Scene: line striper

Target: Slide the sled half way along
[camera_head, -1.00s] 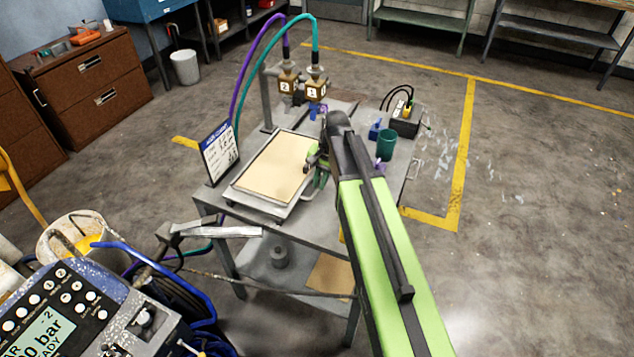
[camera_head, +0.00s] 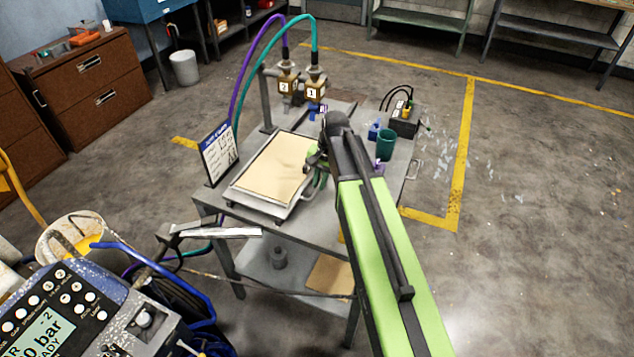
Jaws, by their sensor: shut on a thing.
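The sled (camera_head: 275,168) is a flat tray with a tan sheet on it, lying on the grey metal table (camera_head: 330,207). Two brown nozzle blocks, marked 2 (camera_head: 287,83) and 1 (camera_head: 315,84), hang from a stand beyond its far end. A green handle (camera_head: 319,186) shows at the sled's right side. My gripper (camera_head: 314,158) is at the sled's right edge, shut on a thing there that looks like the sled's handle. My arm hides part of the gripper, so the exact grip cannot be seen.
A white sign (camera_head: 219,152) stands left of the sled. A green cup (camera_head: 386,144) and a black box (camera_head: 404,121) stand at the table's right. Purple and teal hoses arch above the nozzles. A control box (camera_head: 50,320) and bucket (camera_head: 75,235) are at the lower left.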

